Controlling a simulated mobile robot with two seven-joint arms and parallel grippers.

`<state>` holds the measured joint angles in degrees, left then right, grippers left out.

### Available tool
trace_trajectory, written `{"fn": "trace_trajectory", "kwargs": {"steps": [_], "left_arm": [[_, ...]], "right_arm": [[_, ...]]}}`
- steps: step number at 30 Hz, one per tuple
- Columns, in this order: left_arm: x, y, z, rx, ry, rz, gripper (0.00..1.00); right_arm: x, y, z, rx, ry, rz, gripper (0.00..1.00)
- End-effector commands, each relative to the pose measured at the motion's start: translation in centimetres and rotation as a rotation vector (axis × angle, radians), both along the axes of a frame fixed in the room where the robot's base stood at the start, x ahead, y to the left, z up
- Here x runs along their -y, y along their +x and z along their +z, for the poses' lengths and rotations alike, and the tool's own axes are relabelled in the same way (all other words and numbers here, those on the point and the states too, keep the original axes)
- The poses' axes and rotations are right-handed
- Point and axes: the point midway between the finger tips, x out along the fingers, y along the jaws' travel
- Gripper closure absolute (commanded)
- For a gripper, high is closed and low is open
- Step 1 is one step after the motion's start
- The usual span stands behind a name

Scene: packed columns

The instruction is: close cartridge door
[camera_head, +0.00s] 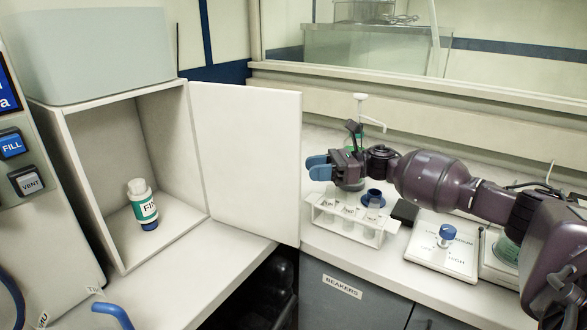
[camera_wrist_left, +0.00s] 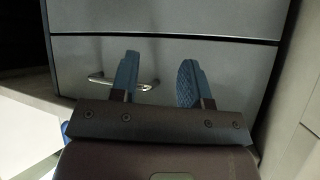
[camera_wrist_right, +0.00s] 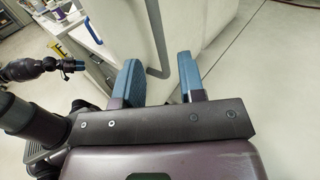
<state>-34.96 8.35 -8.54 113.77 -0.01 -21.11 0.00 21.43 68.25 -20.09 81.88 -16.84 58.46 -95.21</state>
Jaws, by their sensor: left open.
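The cartridge door (camera_head: 248,160) is a white panel standing wide open, hinged at the right side of a white box (camera_head: 65,135). Inside the box a white bottle with a green label and blue base (camera_head: 143,206) stands on the floor. My right gripper (camera_head: 317,168) is just right of the door's free edge, blue fingers pointing left; contact with the door cannot be told. Its fingers are apart and empty in the right wrist view (camera_wrist_right: 160,72). My left gripper (camera_wrist_left: 157,80) is open and empty in front of a grey drawer front, and is outside the head view.
A white rack of tubes (camera_head: 350,218) stands on the counter below my right gripper. A stirrer plate with a blue knob (camera_head: 440,255) stands to its right. FILL and VENT buttons (camera_head: 20,165) are at the far left. The counter before the box is mostly clear.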

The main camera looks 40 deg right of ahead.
Motion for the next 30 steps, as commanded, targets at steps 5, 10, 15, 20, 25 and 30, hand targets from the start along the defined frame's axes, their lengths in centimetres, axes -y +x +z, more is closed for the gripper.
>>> {"fn": "trace_trajectory", "kwargs": {"steps": [5,10,15,20,25,30], "left_arm": [[0.0,0.2,0.6,0.007,0.0,-0.001,0.57],[0.1,0.6,1.2,0.018,-0.001,-0.002,0.57],[0.2,0.9,1.5,0.026,-0.003,-0.002,0.57],[0.3,1.1,1.6,0.029,-0.004,-0.003,0.57],[0.3,1.1,1.6,0.029,-0.004,-0.003,0.57],[0.3,1.1,1.6,0.028,-0.004,-0.003,0.57]], "right_arm": [[-2.7,1.3,0.2,0.003,0.001,0.002,0.63],[-4.4,2.1,0.1,0.002,0.001,0.001,0.63],[-5.1,2.5,0.0,0.001,0.0,0.0,0.63],[-5.2,2.5,0.0,0.0,0.0,0.0,0.63],[-5.2,2.5,0.0,0.0,0.0,0.0,0.71],[-5.1,2.5,0.0,0.0,0.0,0.0,0.97]]}}
